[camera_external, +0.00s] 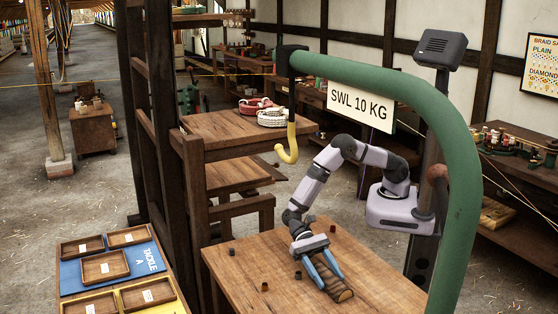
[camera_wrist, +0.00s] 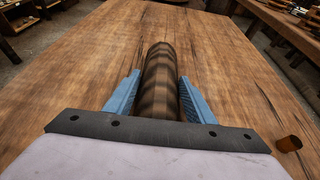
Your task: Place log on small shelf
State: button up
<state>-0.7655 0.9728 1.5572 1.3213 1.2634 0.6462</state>
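The log (camera_external: 341,293) is a short brown banded cylinder lying on the wooden table (camera_external: 245,250). In the wrist view the log (camera_wrist: 160,80) points away from me between my two blue fingers. My gripper (camera_external: 332,279) is low over the table with a finger on each side of the log (camera_wrist: 160,75). The fingers are very close to its sides; whether they press on it I cannot tell. Behind the table is a wooden stand with an upper top (camera_external: 225,128) and a lower shelf (camera_external: 225,178); which one is the small shelf is not clear.
Several small dark pegs, one of them a brown peg (camera_wrist: 289,144), stand on the table. A yellow hook (camera_external: 288,152) hangs from a green curved pipe (camera_external: 440,130). Coils of rope (camera_external: 271,117) lie on the upper top. Dark posts (camera_external: 160,130) rise left of the table.

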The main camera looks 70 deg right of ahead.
aim_at(328, 272)
jog(key=shift+c, duration=0.5)
jog(key=shift+c, duration=0.2)
jog(key=shift+r, duration=0.45)
notch_tip(328, 272, up, 9)
jog(key=shift+r, duration=0.1)
